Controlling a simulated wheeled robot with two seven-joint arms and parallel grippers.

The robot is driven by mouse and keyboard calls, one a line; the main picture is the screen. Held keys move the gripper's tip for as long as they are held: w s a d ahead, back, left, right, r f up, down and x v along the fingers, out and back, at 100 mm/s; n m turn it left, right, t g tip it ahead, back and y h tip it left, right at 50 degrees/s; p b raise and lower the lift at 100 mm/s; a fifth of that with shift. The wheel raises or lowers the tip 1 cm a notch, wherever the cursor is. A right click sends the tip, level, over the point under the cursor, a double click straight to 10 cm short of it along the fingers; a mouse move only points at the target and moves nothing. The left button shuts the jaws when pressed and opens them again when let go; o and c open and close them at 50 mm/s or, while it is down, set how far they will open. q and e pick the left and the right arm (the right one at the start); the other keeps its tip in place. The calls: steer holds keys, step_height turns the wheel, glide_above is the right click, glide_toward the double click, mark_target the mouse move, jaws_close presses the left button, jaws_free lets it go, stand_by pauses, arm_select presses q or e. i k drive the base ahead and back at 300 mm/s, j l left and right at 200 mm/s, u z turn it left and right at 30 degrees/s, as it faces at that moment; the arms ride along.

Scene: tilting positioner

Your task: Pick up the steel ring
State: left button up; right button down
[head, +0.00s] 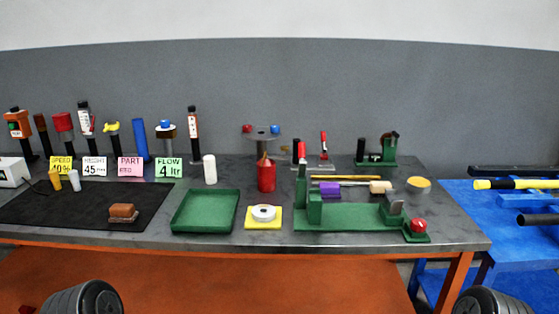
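A pale, round ring-like piece (263,212) with a small dark centre lies on a yellow square pad (251,225) near the front edge of the table, right of the green tray. It is the only thing I see that looks like the steel ring; its metal is hard to confirm at this size. Neither of my grippers shows in the head view. Only dark rounded parts of my arms show at the bottom left and bottom right, well in front of the table and apart from the ring.
A green tray (177,228) stands left of the pad and a green fixture (345,222) right of it. A red can (266,179) stands behind the pad. A red button (418,225) is at the front right. A black mat (60,216) holds a brown block (122,211).

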mark_target(270, 215)
steer(key=i+j, duration=0.15)
steer(key=j, duration=0.2)
steer(key=i+j, duration=0.15)
steer(key=j, duration=0.15)
steer(key=i+j, duration=0.1)
steer(key=j, duration=0.25)
steer(key=i+j, duration=0.15)
steer(key=j, duration=0.15)
steer(key=z, duration=1)
